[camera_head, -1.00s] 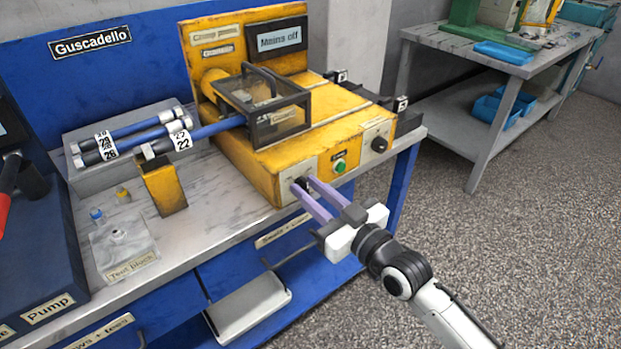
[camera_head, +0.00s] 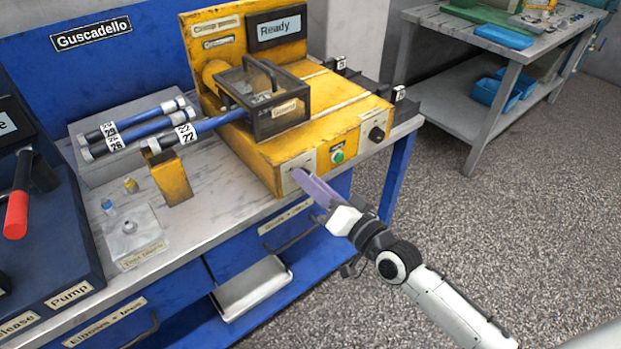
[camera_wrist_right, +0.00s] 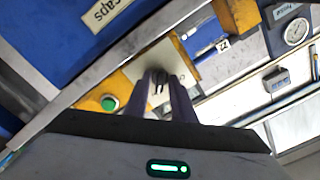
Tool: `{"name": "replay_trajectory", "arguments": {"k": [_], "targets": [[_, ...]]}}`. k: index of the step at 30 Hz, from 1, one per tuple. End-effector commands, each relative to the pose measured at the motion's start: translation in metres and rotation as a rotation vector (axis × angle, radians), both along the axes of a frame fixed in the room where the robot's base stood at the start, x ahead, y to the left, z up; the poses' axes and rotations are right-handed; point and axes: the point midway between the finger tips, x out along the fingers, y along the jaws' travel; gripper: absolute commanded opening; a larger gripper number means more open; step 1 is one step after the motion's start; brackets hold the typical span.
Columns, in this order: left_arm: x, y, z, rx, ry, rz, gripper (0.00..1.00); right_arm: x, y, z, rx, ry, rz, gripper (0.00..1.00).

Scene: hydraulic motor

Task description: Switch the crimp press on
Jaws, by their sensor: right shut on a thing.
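The yellow crimp press (camera_head: 262,155) stands on the workbench, and its display (camera_head: 276,25) reads "Ready". My right gripper (camera_head: 302,176) is at the left switch plate (camera_head: 291,168) on the press's front face. Its purple fingers are shut on the switch knob there, which the fingers mostly hide in the head view. In the right wrist view the fingertips close around the dark knob (camera_wrist_right: 157,78) on its pale plate. A green button (camera_head: 337,156) and a black dial (camera_head: 376,134) sit further right on the front. My left gripper is not in view.
Hoses (camera_head: 150,132) lie across a grey rack and a yellow support (camera_head: 172,178) left of the press. A pump (camera_head: 50,230) with a red-handled lever (camera_head: 16,214) stands at the left.

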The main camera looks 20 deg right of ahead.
Motion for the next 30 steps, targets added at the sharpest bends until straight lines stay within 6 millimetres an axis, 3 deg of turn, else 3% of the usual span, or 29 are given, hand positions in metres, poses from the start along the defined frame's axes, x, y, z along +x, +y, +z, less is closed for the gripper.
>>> {"name": "replay_trajectory", "arguments": {"k": [19,20,21,30], "targets": [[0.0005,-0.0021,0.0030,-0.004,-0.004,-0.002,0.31,-0.0004,0.0003,-0.0014,0.047,0.020,0.001,0.01],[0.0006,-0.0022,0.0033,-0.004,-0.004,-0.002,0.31,-0.0004,0.0003,-0.0015,0.047,0.020,0.001,0.26],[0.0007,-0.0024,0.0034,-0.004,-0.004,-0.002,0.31,-0.0004,0.0003,-0.0014,0.046,0.020,0.001,0.29],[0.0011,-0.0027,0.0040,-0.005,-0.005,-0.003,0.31,-0.0020,-0.0006,-0.0009,0.046,0.018,0.000,0.29]]}}
